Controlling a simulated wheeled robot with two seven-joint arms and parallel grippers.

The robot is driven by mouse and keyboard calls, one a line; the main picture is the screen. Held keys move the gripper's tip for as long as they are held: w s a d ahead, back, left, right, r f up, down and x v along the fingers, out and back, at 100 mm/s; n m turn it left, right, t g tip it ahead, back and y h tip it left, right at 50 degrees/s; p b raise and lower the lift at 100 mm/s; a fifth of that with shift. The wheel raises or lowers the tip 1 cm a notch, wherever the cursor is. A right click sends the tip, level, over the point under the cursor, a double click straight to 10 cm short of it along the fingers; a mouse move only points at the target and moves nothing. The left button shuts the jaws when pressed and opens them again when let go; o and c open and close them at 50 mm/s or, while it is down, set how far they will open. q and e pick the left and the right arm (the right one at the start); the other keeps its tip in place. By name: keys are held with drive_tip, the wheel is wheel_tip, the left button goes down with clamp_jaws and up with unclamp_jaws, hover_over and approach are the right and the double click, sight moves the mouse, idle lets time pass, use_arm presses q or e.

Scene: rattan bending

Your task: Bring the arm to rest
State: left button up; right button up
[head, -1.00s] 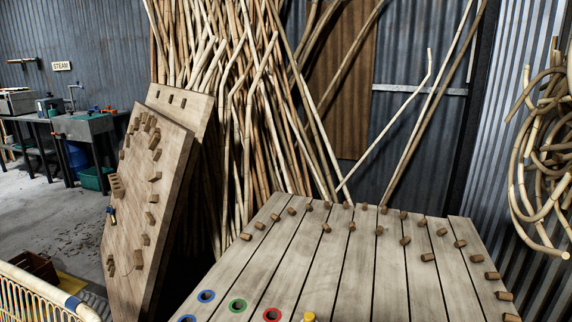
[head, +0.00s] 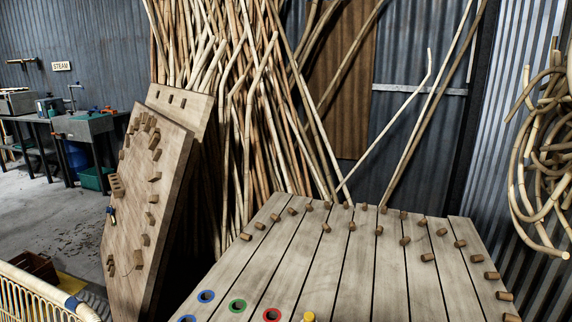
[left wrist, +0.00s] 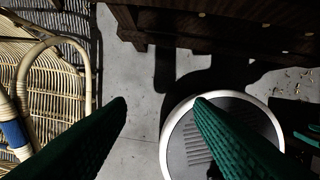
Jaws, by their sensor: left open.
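My left gripper (left wrist: 160,105) shows in the left wrist view as two green textured fingers set wide apart. It is open, and nothing is between the fingers. Bare grey floor lies below the gap, with a round dark shape with a pale rim partly behind the right finger. Neither arm shows in the head view, and my right gripper is in no frame.
A slatted bench (head: 340,270) with several wooden pegs and coloured rings fills the front. A pegged board (head: 140,215) leans at left. Rattan furniture (head: 35,295) is at lower left and shows in the left wrist view (left wrist: 55,65). Rattan poles (head: 245,120) stand behind.

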use_arm(q)
drive_tip(key=s+a+f+g, duration=0.1)
drive_tip(key=s+f, duration=0.8)
drive_tip(key=f, duration=0.4)
drive_tip(key=s+a+f, duration=0.2)
drive_tip(key=s+f, duration=0.8)
drive_tip(key=f, duration=0.3)
drive_tip(key=shift+a+f+g, duration=0.15)
drive_tip(key=shift+f+g, duration=0.2)
drive_tip(key=shift+g, duration=0.05)
